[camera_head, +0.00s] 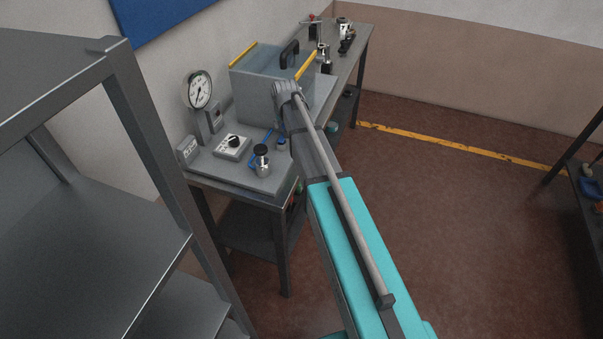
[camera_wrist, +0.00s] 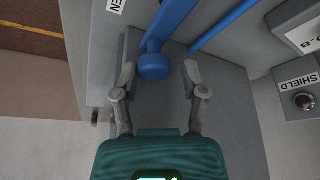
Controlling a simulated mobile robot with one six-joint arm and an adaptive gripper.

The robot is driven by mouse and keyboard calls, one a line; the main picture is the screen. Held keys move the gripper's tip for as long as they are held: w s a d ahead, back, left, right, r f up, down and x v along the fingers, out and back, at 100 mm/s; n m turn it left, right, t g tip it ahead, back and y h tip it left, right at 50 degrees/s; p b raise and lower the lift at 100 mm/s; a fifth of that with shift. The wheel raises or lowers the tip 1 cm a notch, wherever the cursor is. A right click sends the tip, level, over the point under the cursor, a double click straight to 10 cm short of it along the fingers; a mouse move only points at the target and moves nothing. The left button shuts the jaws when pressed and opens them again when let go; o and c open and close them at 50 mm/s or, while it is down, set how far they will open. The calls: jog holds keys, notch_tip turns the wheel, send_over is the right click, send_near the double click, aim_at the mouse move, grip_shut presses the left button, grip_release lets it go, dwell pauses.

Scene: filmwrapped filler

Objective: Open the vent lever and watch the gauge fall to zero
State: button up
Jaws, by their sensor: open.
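The blue vent lever (camera_wrist: 174,22) shows in the wrist view, ending in a round blue knob (camera_wrist: 153,66). My gripper (camera_wrist: 159,70) is open, with its fingertips on either side of the knob; a gap shows on both sides. I cannot tell how far the knob lies below the fingers. A label ending in "EN" (camera_wrist: 115,5) is beside the lever, partly cut off. In the head view the round white gauge (camera_head: 199,89) stands on a grey post at the bench's back; its needle is too small to read. My arm hides the gripper there.
A clear-sided box (camera_head: 262,98) with a black handle and yellow edges stands behind the bench plate. A control box (camera_head: 232,146) with a black knob and a black-topped valve (camera_head: 262,160) are near.

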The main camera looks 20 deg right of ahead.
jog(key=n, duration=0.1)
jog(key=a+n+y, duration=0.1)
jog(key=shift+w+n, duration=0.3)
jog(key=shift+n, duration=0.1)
jog(key=a+p+v, duration=0.1)
jog(key=p+v, duration=1.2)
jog(key=v, duration=0.1)
jog(key=s+f+m+g+b, duration=0.1)
jog(key=s+f+g+b, duration=0.1)
jog(key=s, duration=1)
jog(key=s+a+f+g+b, duration=0.1)
jog(key=s+f+b, duration=0.3)
jog(key=s, duration=0.9)
jog(key=shift+s+f+m+g+h, duration=0.3)
jog(key=shift+f+m+g, duration=0.1)
jog(key=shift+f+g, duration=0.35)
jog(key=w+d+r+t+p, duration=0.1)
jog(key=w+r+t+p, duration=0.1)
jog(key=w, duration=1)
jog(key=w+d+r+t+p, duration=0.1)
jog(key=w+r, duration=0.4)
jog(key=w, duration=0.8)
jog(key=t+p, duration=0.1)
jog(key=p, duration=0.1)
jog(key=shift+w+r+n+t+p, duration=0.15)
jog(key=shift+n+t+p, duration=0.15)
jog(key=shift+t+p, duration=0.1)
